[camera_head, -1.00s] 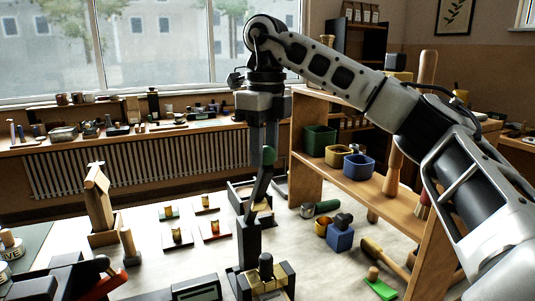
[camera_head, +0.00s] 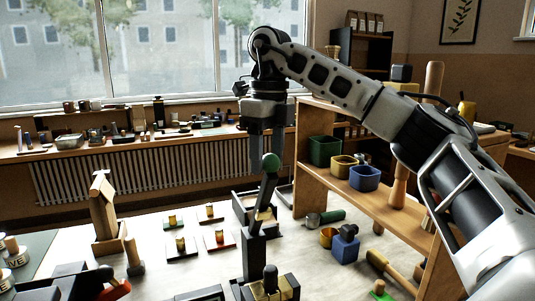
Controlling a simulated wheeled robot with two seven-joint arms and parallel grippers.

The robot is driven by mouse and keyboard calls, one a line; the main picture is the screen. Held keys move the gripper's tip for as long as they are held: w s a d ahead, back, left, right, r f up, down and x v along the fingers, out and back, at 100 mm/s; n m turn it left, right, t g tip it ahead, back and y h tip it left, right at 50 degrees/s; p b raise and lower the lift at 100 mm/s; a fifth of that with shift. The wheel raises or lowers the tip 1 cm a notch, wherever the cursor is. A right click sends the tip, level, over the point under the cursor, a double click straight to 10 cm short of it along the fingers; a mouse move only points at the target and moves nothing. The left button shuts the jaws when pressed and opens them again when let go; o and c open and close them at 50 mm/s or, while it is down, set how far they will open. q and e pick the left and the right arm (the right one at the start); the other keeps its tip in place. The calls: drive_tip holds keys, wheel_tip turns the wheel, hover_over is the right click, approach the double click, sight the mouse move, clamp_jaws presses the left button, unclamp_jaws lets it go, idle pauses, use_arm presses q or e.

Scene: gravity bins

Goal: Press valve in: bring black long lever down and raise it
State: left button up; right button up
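A black and brass block (camera_head: 270,289) sits at the foot of the post, cut by the bottom edge. My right gripper (camera_head: 268,160) points straight down at the knob from above. Its two grey fingers look apart, with the knob in front of or between them; I cannot tell if they touch it.
A wooden shelf (camera_head: 385,205) with green, yellow and blue bins stands to the right. Small plates with brass pieces (camera_head: 180,246) lie left of the lever. A wooden stand (camera_head: 103,205) is further left. A blue block (camera_head: 345,246) lies on the right.

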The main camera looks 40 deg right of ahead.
wheel_tip(320, 180, up, 12)
drive_tip(key=shift+d, duration=0.2)
idle(0.5)
idle(0.6)
